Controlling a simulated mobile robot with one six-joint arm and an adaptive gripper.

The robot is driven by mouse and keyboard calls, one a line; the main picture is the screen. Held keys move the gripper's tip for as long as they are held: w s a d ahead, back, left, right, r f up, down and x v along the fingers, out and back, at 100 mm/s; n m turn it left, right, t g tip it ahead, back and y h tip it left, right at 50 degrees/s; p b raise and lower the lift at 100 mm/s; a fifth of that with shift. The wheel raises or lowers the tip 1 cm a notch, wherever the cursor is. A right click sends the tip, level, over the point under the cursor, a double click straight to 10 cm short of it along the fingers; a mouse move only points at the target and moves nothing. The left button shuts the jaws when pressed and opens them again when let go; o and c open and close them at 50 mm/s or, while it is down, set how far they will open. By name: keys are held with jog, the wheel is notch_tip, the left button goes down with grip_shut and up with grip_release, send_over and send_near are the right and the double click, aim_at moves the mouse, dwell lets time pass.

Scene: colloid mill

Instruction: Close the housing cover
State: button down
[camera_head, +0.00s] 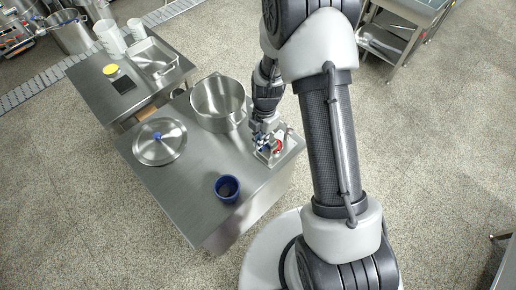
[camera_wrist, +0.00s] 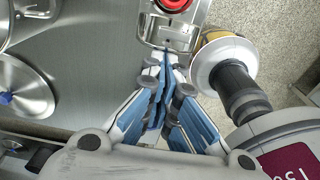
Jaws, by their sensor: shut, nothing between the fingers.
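The small mill (camera_head: 272,150) stands at the right edge of the steel table, partly hidden by my arm. In the wrist view, a steel plate with a cut-out (camera_wrist: 168,34) lies just beyond my fingertips, with a red ring (camera_wrist: 175,4) at the top edge. A round pale flange (camera_wrist: 222,62) with a dark cylinder is just right of the fingers. I cannot tell surely which part is the housing cover or how far open it is. My gripper (camera_wrist: 163,58) is shut and empty, its tips close to the plate; contact is unclear. It is at the mill in the head view (camera_head: 262,126).
On the table (camera_head: 190,205) stand a large steel pot (camera_head: 218,104), a lid with a blue knob (camera_head: 160,142) and a blue cup (camera_head: 227,187). A second table (camera_head: 88,78) with containers stands at the back left.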

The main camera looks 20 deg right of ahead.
jog(key=w+d+b, duration=0.1)
jog(key=d, duration=0.1)
jog(key=w+d+b, duration=0.1)
jog(key=w+d+f+b, duration=0.1)
jog(key=d, duration=0.1)
jog(key=shift+w+d+f, duration=0.1)
jog(key=shift+w+d, duration=0.15)
jog(key=shift+d, duration=0.05)
jog(key=shift+g+y, duration=0.4)
jog(key=shift+y, duration=0.4)
jog(key=w+d+f+b, duration=0.1)
jog(key=d+f+b, duration=0.1)
jog(key=d, duration=0.1)
jog(key=shift+w+f+b, duration=0.25)
jog(key=shift+w+b, duration=0.15)
jog(key=shift+w+d+f+g+y+b, duration=0.2)
jog(key=shift+d+f+g+y+b, duration=0.2)
jog(key=shift+y, duration=0.2)
jog(key=shift+w+d+f+g+y+b, duration=0.15)
jog(key=shift+d+f+g+y+b, duration=0.15)
jog(key=shift+f+y+b, duration=0.25)
